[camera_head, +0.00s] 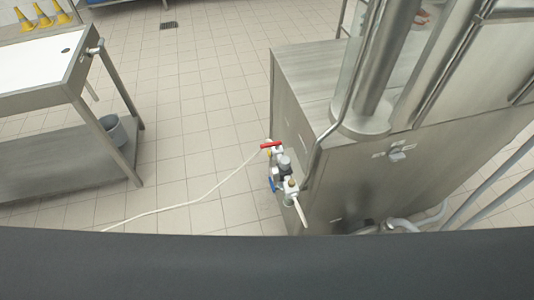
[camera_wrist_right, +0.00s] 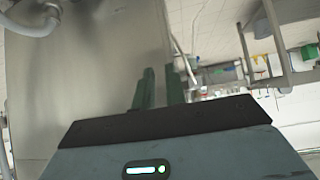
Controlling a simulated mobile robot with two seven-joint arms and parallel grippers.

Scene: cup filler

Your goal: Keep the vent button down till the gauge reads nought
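A small air-line valve assembly (camera_head: 284,168) is fixed to the left side of the steel machine in the head view. It has a red lever (camera_head: 271,145), a blue part (camera_head: 272,184) and a brass-coloured fitting. I cannot make out the vent button or read any gauge at this size. My right gripper (camera_wrist_right: 160,82) shows in the right wrist view, its two green fingers a little apart with nothing seen between them. It is near a broad steel panel (camera_wrist_right: 90,70); whether it touches is unclear. Neither gripper shows in the head view.
The steel machine (camera_head: 300,70) with a vertical column fills the head view's right side. A pale hose (camera_head: 190,203) runs from the valve assembly across the tiled floor. A steel table (camera_head: 60,75) stands at left, with a grey bucket (camera_head: 113,132) on its lower shelf.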

